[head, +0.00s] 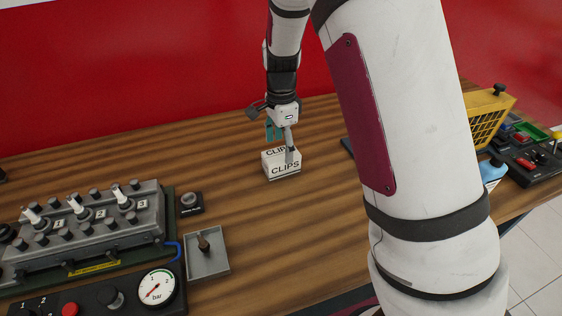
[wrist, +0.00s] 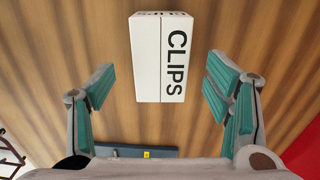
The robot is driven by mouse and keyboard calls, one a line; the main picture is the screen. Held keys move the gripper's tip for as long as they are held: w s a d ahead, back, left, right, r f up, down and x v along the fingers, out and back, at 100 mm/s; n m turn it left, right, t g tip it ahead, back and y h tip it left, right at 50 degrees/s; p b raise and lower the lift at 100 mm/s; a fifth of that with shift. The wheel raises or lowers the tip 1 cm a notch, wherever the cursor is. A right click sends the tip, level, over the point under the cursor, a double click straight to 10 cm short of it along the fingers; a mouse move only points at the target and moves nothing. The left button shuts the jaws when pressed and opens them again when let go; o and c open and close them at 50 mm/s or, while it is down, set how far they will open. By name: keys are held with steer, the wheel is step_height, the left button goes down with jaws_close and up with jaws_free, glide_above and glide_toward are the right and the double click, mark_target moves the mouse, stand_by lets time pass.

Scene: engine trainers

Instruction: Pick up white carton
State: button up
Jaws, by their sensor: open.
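The white carton (head: 281,165) is a small box lettered CLIPS and stands on the wooden table in the head view. In the wrist view the carton (wrist: 148,62) lies ahead of the fingers, roughly midway between them and a little left of centre. My gripper (head: 280,141) is right above and beside the carton in the head view, one finger crossing in front of it. In the wrist view my gripper (wrist: 160,88) is open, its teal pads well apart on both sides with nothing between them. I cannot tell whether a finger touches the carton.
An engine trainer (head: 92,222) and a panel with a gauge (head: 157,288) stand at left. A grey tray with a knob (head: 207,268) is nearer. A yellow basket (head: 487,122) and a switch box (head: 528,150) are at right. A dark flat object (wrist: 140,152) lies near the gripper. Table around the carton is clear.

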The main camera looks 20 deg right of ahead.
mark_target(281, 154)
step_height(281, 154, down, 5)
stand_by(0.3)
steer(key=shift+c, duration=0.3)
steer(key=c, duration=1.3)
steer(key=shift+c, duration=0.7)
steer(key=shift+r, duration=0.1)
